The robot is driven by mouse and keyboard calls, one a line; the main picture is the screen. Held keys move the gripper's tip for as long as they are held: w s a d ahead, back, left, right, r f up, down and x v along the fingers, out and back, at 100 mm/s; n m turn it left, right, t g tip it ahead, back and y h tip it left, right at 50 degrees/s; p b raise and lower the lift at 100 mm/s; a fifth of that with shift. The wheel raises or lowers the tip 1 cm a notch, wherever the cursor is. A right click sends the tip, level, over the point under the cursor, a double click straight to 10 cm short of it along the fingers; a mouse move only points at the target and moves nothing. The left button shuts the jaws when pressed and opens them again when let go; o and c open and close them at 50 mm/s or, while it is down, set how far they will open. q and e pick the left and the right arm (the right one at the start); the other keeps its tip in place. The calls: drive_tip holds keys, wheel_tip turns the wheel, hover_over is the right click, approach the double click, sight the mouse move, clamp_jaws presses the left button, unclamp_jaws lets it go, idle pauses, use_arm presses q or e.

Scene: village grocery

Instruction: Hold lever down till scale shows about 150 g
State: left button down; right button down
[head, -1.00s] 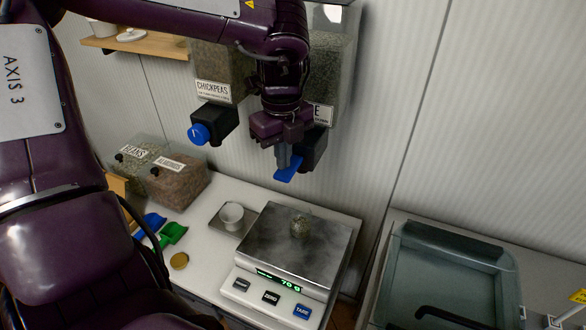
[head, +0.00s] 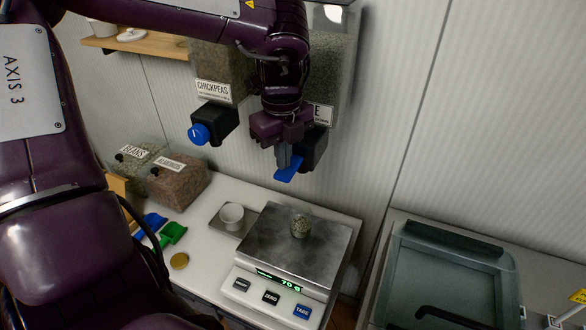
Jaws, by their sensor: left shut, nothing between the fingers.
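My left gripper (head: 283,157) is shut with nothing between its fingers. Its fingertips rest on or just above the blue lever (head: 289,173) of the right-hand dispenser (head: 333,68), and the lever slopes down. My right gripper is not in view.
The chickpeas dispenser (head: 215,93) with a blue knob is at left. A large grey-green bin (head: 440,275) is at right.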

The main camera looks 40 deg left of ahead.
sight(283, 173)
use_arm(q)
drive_tip(key=shift+f, duration=0.1)
idle(0.3)
drive_tip(key=shift+f+b, duration=1.4)
drive_tip(key=shift+f, duration=0.2)
drive_tip(key=shift+r, duration=0.1)
idle(1.8)
wheel_tip(283, 173, up, 8)
drive_tip(key=p, duration=0.6)
drive_tip(key=shift+s+f, duration=0.1)
drive_tip(key=shift+f, duration=0.1)
drive_tip(key=shift+f, duration=0.1)
